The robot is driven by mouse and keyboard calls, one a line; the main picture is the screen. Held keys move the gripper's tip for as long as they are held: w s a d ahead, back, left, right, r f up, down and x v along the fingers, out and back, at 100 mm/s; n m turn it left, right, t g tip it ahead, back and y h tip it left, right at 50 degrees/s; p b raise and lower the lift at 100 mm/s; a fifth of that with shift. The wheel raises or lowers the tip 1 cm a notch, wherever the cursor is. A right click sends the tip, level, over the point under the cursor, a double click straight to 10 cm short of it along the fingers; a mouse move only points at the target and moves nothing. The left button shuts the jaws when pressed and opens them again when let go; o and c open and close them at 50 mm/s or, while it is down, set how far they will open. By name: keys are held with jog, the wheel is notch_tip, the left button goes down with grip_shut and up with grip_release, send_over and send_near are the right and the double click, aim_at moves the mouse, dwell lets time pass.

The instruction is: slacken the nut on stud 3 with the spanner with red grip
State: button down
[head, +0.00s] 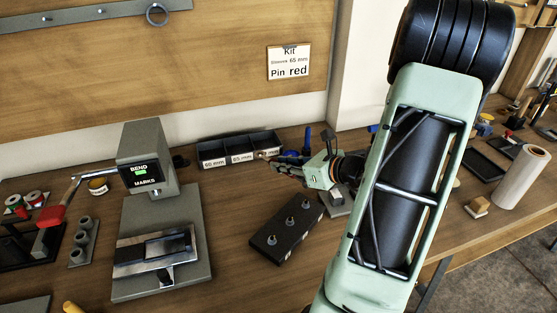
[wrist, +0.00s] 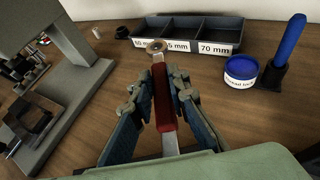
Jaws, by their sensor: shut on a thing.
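My gripper (head: 284,163) is shut on the spanner with red grip. In the wrist view my gripper (wrist: 158,82) has its fingers on both sides of the red grip (wrist: 163,105). The spanner's ring end (wrist: 157,46) points away from me, above the bench. A black block (head: 268,242) lies on the bench with three upright studs in a row, a nut showing on each: a near one (head: 272,240), a middle one (head: 290,221) and a far one (head: 306,204). The marks on its side are too small to read. My gripper is behind the block, apart from it.
A three-part bin (head: 226,161) labelled 60, 65 and 70 mm stands at the back. A bending press (head: 150,158) stands left of the block. A blue-lidded tub (wrist: 241,68) and a blue-handled tool (wrist: 292,40) stand right of the bin. Bench between press and block is clear.

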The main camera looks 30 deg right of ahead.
jog(key=shift+f, duration=0.1)
dwell(0.3)
jog(key=shift+f+b, duration=0.25)
jog(key=shift+b, duration=0.25)
jog(key=shift+f+b, duration=2.6)
jog(key=shift+f, duration=0.25)
jog(key=shift+f+b, duration=0.7)
jog(key=shift+b, duration=0.05)
jog(key=shift+s+a+r+y+p, duration=0.1)
jog(key=shift+a+r+y+p, duration=0.1)
jog(key=shift+y+p, duration=0.15)
jog(key=shift+s+a+f+n+g+y+p, duration=0.1)
jog(key=shift+s+a+n+g+y+p, duration=0.1)
jog(key=shift+a+n+g+y+p, duration=0.3)
jog(key=shift+s+a+n+g+y+p, duration=0.1)
jog(key=shift+s+a+n+y+p, duration=0.15)
jog(key=shift+n+y, duration=0.45)
jog(key=shift+s+a+f+n+g+y+p, duration=0.1)
jog(key=shift+s+a+n+g+y+p, duration=0.1)
jog(key=shift+a+n+g+y, duration=0.25)
jog(key=shift+s+a+n+g+y+p, duration=0.15)
jog(key=shift+n+y+p, duration=0.05)
jog(key=shift+n, duration=0.45)
